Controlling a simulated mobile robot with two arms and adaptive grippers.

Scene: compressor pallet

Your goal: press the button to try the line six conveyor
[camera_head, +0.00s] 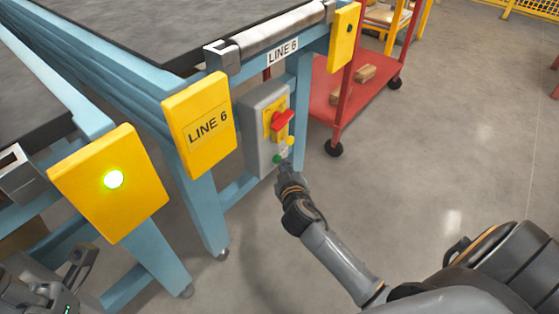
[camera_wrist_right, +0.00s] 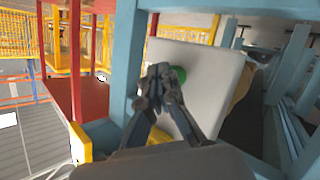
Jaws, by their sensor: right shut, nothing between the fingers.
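A grey control box (camera_head: 250,125) is on the blue leg of the line 6 conveyor (camera_head: 285,50). It carries a red rotary switch (camera_head: 283,120) on a yellow plate, a small yellow part (camera_head: 289,141) below it, and a green button (camera_head: 277,160) near the bottom. My right gripper (camera_head: 284,167) is shut and empty, close beside the green button. In the right wrist view the closed fingertips (camera_wrist_right: 162,74) partly cover the green button (camera_wrist_right: 181,74); I cannot tell whether they touch it. My left gripper (camera_head: 75,265) shows partly at the lower left, away from the box.
A yellow "LINE 6" plate (camera_head: 203,125) is left of the box. A red cart (camera_head: 328,115) with wooden blocks stands behind, to the right. The floor (camera_head: 430,150) to the right is clear.

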